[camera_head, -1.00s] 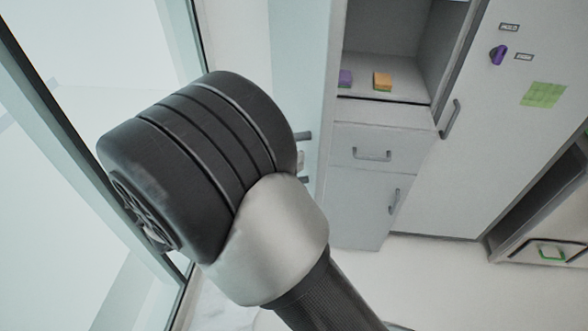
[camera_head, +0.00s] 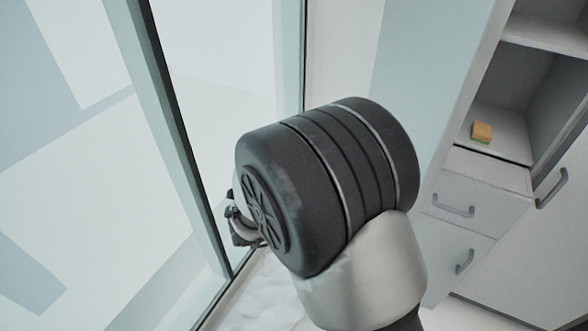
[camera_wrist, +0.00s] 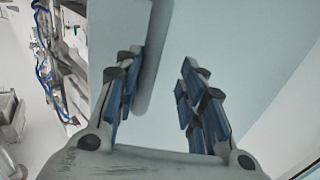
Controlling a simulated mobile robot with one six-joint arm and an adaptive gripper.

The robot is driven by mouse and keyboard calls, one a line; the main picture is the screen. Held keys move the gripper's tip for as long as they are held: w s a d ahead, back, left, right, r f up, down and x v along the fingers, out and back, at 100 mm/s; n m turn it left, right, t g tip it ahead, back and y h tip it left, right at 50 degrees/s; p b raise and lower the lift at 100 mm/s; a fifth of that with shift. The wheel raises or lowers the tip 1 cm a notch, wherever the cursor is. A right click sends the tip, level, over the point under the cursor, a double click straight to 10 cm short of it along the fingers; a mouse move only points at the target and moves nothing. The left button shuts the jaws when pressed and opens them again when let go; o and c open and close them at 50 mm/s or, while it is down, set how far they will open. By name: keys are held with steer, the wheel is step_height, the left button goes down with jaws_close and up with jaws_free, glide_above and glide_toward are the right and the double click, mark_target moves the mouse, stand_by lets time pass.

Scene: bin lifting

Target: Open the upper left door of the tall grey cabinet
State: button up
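The tall grey cabinet (camera_head: 482,189) stands at the right of the head view. Its upper left compartment (camera_head: 495,130) is uncovered and its shelves show. A pale blue-green panel (camera_head: 425,75) stands at the compartment's left edge; it looks like the upper left door swung open, but I cannot be sure. My gripper (camera_head: 242,225) shows only partly behind my dark wrist joint, left of the cabinet. In the wrist view my gripper (camera_wrist: 160,95) is open, with blue pads. A long pale bar, perhaps a handle (camera_wrist: 158,60), runs against a pale panel (camera_wrist: 230,45) beside the left finger; contact is unclear.
An orange and green sponge (camera_head: 481,132) lies in the compartment. A drawer (camera_head: 470,203) and a lower door (camera_head: 447,255) below are shut. A glass wall with a dark-edged frame (camera_head: 170,120) stands close at left, beside my wrist.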

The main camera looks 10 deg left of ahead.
steer(key=w+a+p, duration=0.1)
steer(key=a+p, duration=0.1)
steer(key=a, duration=1.7)
steer(key=shift+w+p, duration=0.15)
steer(key=shift+p, duration=0.2)
stand_by(0.6)
steer(key=shift+c, duration=0.6)
